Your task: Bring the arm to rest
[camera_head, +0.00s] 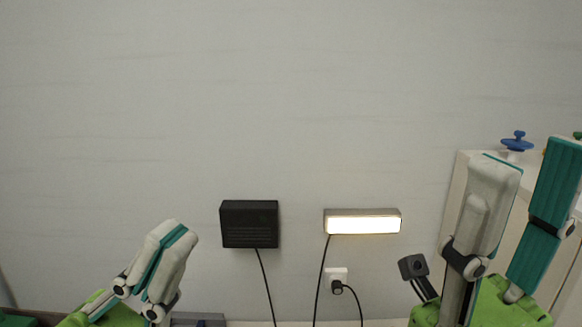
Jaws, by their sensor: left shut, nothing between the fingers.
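My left gripper (176,232) is at the lower left of the head view, in front of the pale wall. Its two white fingers with teal pads are shut together, tips pointing up and to the right, with nothing between them. My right gripper (536,160) is at the lower right, pointing up. Its white and teal fingers stand well apart, and I see nothing held between them. The green body of each gripper shows at the bottom edge. The arms behind them are out of view.
A black box (249,223) and a lit lamp (362,222) are on the wall, with cables hanging down. A plug sits in a white socket (343,272). A white cabinet (456,196) stands behind my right gripper, with a blue knobbed object (517,144) on top.

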